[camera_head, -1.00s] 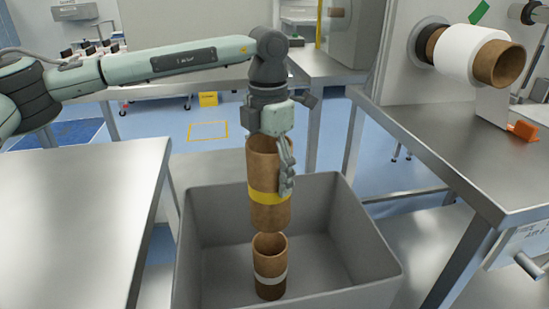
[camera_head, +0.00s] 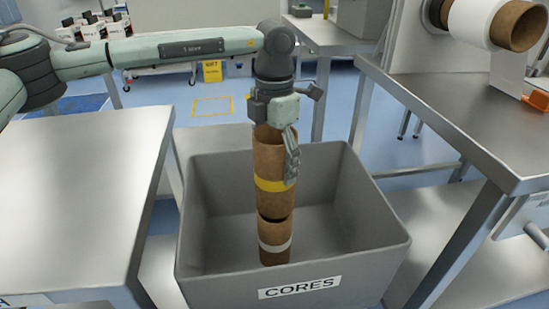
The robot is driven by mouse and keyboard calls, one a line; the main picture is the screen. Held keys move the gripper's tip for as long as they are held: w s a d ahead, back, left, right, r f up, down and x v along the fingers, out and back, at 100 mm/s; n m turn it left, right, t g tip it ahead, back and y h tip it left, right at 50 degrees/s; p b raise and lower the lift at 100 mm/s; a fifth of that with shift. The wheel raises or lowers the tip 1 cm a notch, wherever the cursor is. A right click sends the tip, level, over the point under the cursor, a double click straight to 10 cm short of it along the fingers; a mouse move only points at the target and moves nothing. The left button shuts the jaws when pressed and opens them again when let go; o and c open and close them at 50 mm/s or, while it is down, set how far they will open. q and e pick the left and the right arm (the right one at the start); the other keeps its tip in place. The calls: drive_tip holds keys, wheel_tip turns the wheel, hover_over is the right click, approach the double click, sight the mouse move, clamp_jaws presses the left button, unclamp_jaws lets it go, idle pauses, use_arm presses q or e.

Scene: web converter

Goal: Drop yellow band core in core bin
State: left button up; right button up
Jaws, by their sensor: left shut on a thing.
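The yellow band core (camera_head: 271,204) is a brown tube with a yellow stripe, held upright over the inside of the core bin. My left gripper (camera_head: 289,165) points down and is shut on its upper wall. The core bin (camera_head: 347,267) is a grey open box with a CORES label on its front. A brown core with a white band (camera_head: 274,248) stands upright in the bin, directly below the yellow band core in the view. Whether the two cores touch I cannot tell. My right gripper does not show.
A bare metal table (camera_head: 80,190) is left of the bin. Another metal table (camera_head: 450,105) on the right carries a machine with a white roll (camera_head: 470,20) on a brown core. The bin has free floor around the standing core.

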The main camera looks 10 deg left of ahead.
use_arm(q)
drive_tip(key=o, duration=1.6)
wheel_tip(320, 180, up, 12)
drive_tip(key=shift+r, duration=0.1)
